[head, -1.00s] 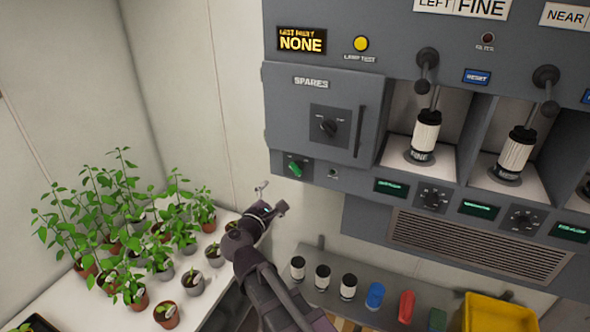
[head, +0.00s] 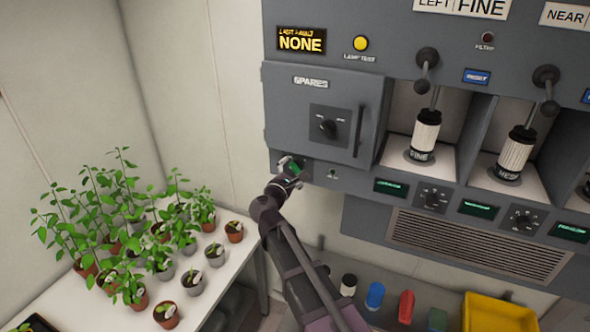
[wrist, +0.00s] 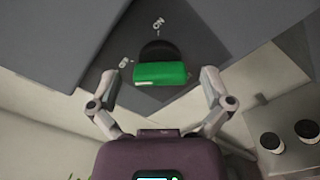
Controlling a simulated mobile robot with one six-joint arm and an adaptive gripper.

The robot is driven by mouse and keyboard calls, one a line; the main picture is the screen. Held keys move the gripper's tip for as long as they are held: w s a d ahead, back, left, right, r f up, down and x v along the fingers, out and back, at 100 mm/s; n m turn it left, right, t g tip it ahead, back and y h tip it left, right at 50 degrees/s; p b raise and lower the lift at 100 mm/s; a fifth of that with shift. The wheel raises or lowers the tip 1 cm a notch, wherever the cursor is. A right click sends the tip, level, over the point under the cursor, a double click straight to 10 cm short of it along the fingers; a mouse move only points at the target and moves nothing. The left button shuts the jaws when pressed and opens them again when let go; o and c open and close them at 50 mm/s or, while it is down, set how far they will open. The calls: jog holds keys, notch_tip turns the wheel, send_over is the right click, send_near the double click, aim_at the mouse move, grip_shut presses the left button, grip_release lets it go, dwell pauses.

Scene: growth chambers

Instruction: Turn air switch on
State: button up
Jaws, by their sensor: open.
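The air switch is a green handle (wrist: 160,73) on a black round base, on a dark square plate. The wrist view shows the label ON above it and a label that reads like OFF to its left. I cannot tell for sure which label the handle points to. My gripper (wrist: 160,80) is open, with one finger on each side of the green handle, and a gap shows on both sides. In the head view, my gripper (head: 289,177) is at the switch (head: 296,169) on the lower left of the grey panel and partly hides it.
The SPARES door (head: 315,115) with a dark knob (head: 328,125) is just above. Potted plants (head: 130,240) stand on a white bench to the left. A shelf below holds dark-topped cylinders, a blue item (head: 375,295), a red item (head: 406,306) and a yellow bin (head: 500,313).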

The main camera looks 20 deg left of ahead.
jog(key=shift+w, duration=0.4)
jog(key=c, duration=1.1)
jog(key=shift+c, duration=0.2)
